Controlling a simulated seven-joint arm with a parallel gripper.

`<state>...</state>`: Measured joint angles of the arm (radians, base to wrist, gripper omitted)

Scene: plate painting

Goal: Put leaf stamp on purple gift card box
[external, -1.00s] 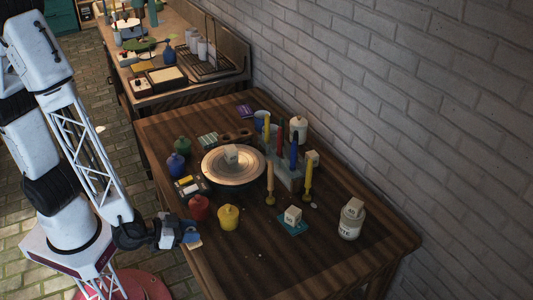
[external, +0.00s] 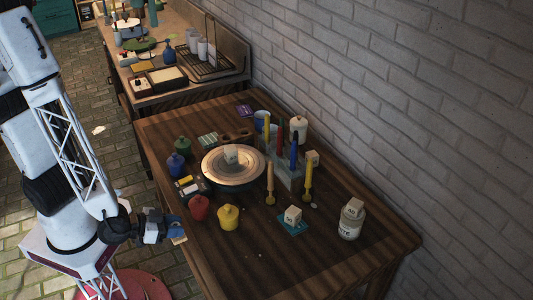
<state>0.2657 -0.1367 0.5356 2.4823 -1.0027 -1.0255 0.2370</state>
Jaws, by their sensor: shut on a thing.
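Several whitish stamp-like cubes are in view: one on the round plate (external: 231,154), one on a teal card or box (external: 293,215), one on a white jar (external: 354,208), and one behind the candles (external: 312,158). Their marks are too small to show which is the leaf stamp. My gripper (external: 172,230) is shut on a small blue and tan object (external: 177,234) beside the table's left edge, well away from the purple box. The object's identity is unclear.
Red (external: 199,207), yellow (external: 228,217), blue (external: 177,164) and green (external: 183,146) pots stand along the left side. Upright candles (external: 293,151) stand right of the wheel-like plate (external: 232,182). A brick wall bounds the right. The table's front is clear.

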